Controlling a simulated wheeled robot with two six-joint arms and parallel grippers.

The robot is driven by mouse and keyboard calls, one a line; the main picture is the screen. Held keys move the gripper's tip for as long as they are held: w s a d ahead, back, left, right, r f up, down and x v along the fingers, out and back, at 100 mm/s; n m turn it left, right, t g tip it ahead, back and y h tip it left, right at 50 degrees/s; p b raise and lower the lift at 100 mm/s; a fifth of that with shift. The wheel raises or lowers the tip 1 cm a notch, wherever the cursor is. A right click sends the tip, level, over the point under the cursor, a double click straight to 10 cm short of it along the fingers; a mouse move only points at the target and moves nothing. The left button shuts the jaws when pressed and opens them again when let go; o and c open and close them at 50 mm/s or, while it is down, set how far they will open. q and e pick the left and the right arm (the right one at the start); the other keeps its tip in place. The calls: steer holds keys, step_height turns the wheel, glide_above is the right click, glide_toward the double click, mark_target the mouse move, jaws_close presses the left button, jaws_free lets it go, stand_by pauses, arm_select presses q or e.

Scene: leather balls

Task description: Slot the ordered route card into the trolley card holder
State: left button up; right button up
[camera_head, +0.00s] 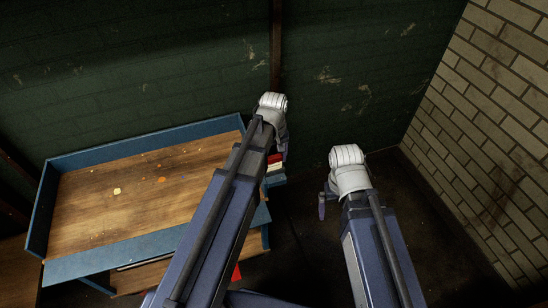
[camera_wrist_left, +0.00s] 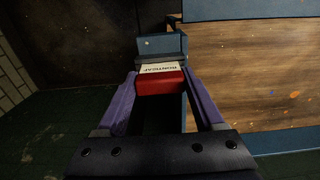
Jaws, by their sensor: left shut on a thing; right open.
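My left gripper (camera_wrist_left: 161,82) is shut on a red card (camera_wrist_left: 160,88), with one purple finger on each side of it. A white label strip (camera_wrist_left: 162,68) with dark, upside-down lettering shows along the card's far edge. Just beyond it stands a blue-grey holder (camera_wrist_left: 162,44); I cannot tell whether the card touches it or sits in it. In the head view the red card (camera_head: 275,158) and the blue holder (camera_head: 274,181) show beside the table's right end, partly hidden by my left arm. My right gripper (camera_head: 323,199) is open and empty, to the right.
A wooden table (camera_head: 130,200) with a raised blue rim and coloured specks lies on the left. Part of a red thing (camera_head: 237,272) shows low beside my left arm. A green wall stands behind, a pale brick wall at right. The floor at right is clear.

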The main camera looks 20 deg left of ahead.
arm_select(q)
steer(key=o, duration=1.3)
steer(key=shift+r, duration=0.15)
step_height(320, 180, up, 8)
steer(key=p, duration=0.8)
steer(key=shift+f, duration=0.2)
steer(key=shift+f, duration=0.25)
step_height(320, 180, down, 8)
steer(key=b, duration=0.8)
steer(key=shift+r, duration=0.3)
